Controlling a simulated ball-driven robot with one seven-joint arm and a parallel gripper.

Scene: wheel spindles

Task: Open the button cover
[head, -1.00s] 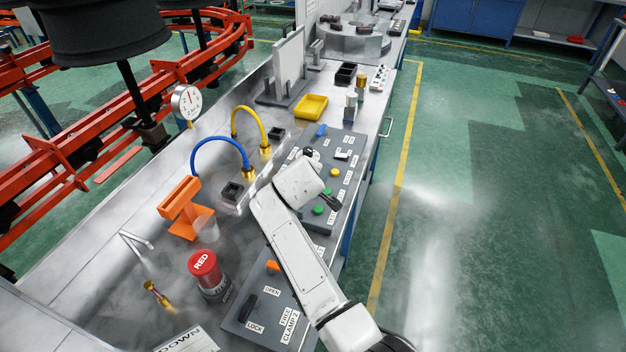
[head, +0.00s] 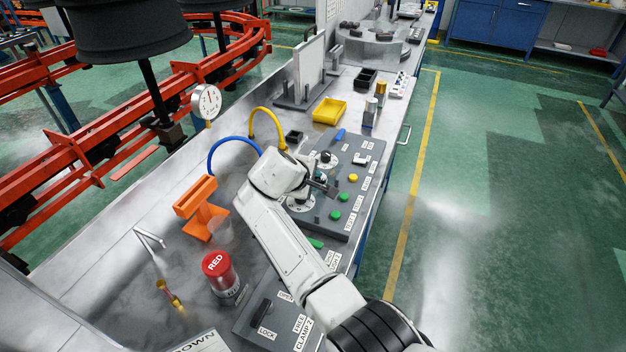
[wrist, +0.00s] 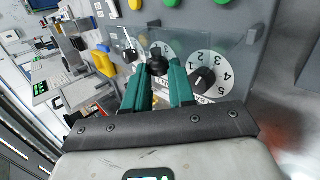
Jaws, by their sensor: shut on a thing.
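My gripper (wrist: 163,68) has two teal fingers close together at the cover. The right dial's black knob (wrist: 203,79) stands clear of the fingers. In the head view my gripper (head: 324,186) is over the panel (head: 362,205), partly hidden by my wrist.
Yellow (head: 353,178) and green buttons (head: 344,198) line the panel's right side. A red-topped cylinder (head: 217,265), an orange stand (head: 197,205) and blue and yellow hoses (head: 233,144) stand left of my arm. A yellow tray (head: 329,111) lies farther back.

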